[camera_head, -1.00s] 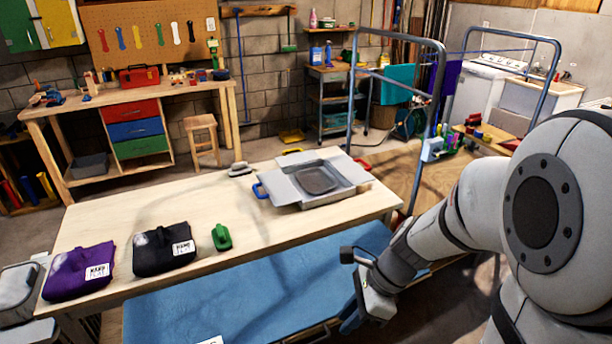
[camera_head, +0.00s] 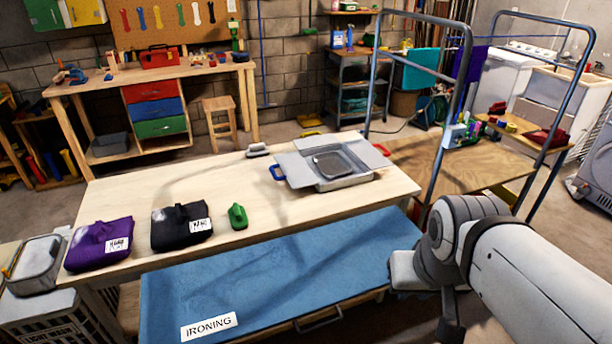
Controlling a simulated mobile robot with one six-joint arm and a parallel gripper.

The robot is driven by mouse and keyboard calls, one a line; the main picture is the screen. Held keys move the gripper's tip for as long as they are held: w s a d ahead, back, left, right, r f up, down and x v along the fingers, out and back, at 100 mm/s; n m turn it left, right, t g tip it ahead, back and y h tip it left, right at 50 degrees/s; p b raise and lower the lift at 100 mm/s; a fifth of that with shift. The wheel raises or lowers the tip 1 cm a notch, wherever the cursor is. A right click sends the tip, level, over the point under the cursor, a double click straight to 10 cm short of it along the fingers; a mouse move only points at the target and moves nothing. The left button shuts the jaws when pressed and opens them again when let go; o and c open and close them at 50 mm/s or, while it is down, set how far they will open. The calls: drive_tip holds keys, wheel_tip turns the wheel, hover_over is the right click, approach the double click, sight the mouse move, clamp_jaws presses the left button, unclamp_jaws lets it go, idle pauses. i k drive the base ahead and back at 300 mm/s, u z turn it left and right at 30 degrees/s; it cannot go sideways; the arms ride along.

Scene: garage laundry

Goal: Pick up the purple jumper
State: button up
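The purple jumper (camera_head: 92,247) lies folded on the left end of the pale wooden table (camera_head: 265,222), with a white label on its front. A black folded garment (camera_head: 176,232) with a white label lies just right of it. My gripper (camera_head: 449,325) is at the lower right, off the right end of the blue ironing surface, far from the jumper. Its fingers are too small and turned too far away to tell whether they are open or shut. I see nothing held in it.
A green object (camera_head: 237,216) and a grey tray (camera_head: 352,181) with blue and red handles are on the table. The blue ironing surface (camera_head: 290,275) lies in front. A metal-framed rack (camera_head: 448,130) stands right.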

sight(89, 244)
drive_tip(key=u, duration=5.75)
drive_tip(key=i, duration=0.1)
drive_tip(key=z, duration=2.55)
drive_tip(key=i, duration=2.55)
drive_tip(key=u, duration=0.05)
